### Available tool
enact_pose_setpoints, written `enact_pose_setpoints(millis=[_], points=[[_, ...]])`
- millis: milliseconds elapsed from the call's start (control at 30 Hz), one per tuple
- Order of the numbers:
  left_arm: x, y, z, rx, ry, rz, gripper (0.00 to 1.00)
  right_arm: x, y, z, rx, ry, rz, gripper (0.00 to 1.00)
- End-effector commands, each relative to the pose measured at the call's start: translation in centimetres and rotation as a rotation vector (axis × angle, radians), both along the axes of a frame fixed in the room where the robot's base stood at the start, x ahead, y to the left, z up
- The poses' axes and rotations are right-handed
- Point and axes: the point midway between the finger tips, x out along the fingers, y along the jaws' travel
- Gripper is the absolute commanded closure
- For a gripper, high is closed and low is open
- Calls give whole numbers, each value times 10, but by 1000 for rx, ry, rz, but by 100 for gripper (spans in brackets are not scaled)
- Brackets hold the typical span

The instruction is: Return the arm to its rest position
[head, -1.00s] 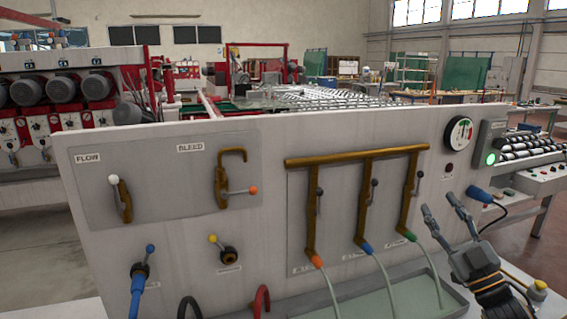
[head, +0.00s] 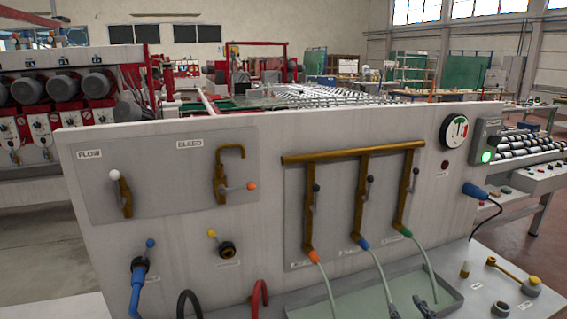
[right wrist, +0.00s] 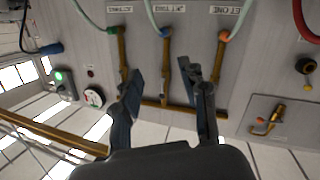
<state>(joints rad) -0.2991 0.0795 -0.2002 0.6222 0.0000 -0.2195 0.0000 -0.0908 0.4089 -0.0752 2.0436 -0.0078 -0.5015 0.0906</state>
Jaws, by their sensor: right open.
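My right gripper (head: 408,304) shows only as two dark fingertips at the bottom edge of the head view, in front of the tray below the panel. In the right wrist view my right gripper (right wrist: 162,72) has its two fingers spread apart with nothing between them. The rest of the right arm is outside the head view. My left gripper is in neither current view.
A grey panel (head: 265,215) with brass pipes (head: 362,200), small valves and hoses fills the front. A shallow tray (head: 340,305) lies below it. A blue plug (head: 476,192) sits at its right, above a ledge with a brass-handled fitting (head: 508,270).

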Motion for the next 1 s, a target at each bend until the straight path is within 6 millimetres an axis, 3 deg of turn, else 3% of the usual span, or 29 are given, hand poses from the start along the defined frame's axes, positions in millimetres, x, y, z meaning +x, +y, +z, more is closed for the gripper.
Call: enact_pose_setpoints(millis=[33, 100, 233, 400, 700, 767, 1000], points=[[-2, 0, 0, 1, 4, 0, 100, -25, 11, -30, 22, 119, -19, 57], [-3, 1, 0, 1, 5, 0, 100, -61, 22, -67, 41, 285, -48, 57], [-3, 1, 0, 1, 5, 0, 100, -128, 37, -111, 65, 545, -87, 57], [-3, 1, 0, 1, 6, 0, 100, -196, 51, -140, 82, 782, -114, 57], [-3, 1, 0, 1, 5, 0, 100, -290, 68, -156, 105, 1083, -134, 57], [-3, 1, -1, 1, 5, 0, 100, -306, 70, -158, 108, 1135, -136, 57], [-2, 1, -13, 2, 5, 0, 100, -289, 71, -228, 99, 1148, -136, 57]])
